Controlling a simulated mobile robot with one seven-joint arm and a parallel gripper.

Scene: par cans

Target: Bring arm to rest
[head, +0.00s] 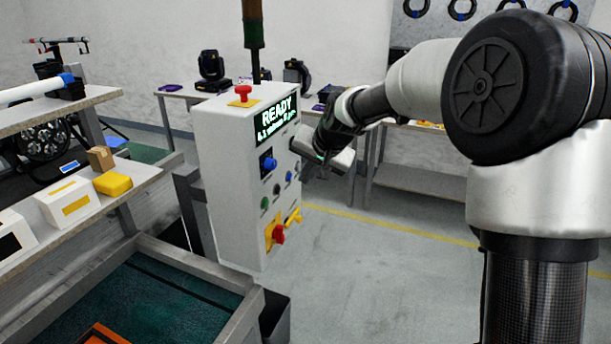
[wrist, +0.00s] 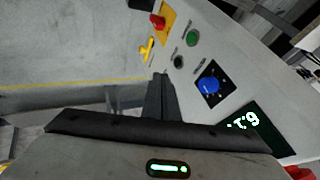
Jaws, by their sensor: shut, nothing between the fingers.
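My arm (head: 430,80) reaches from the right side of the head view towards the white control box. My gripper (wrist: 160,80) is shut and empty in the wrist view, its dark fingers together. In the head view its hand is beside the right edge of the control box (head: 228,165), and the fingertips are hard to make out. The box's screen (head: 277,122) reads "READY" in the head view. In the wrist view the panel shows a blue knob (wrist: 208,86), a green button (wrist: 193,38) and a yellow handle (wrist: 146,50). I see no contact between fingers and panel.
A red button (head: 242,92) tops the box, and a red knob (head: 278,234) is low on its front. A shelf (head: 60,215) with boxes stands left, above a green-floored metal bin (head: 165,300). Tables with stage lights stand behind. The floor (head: 390,260) right of the box is clear.

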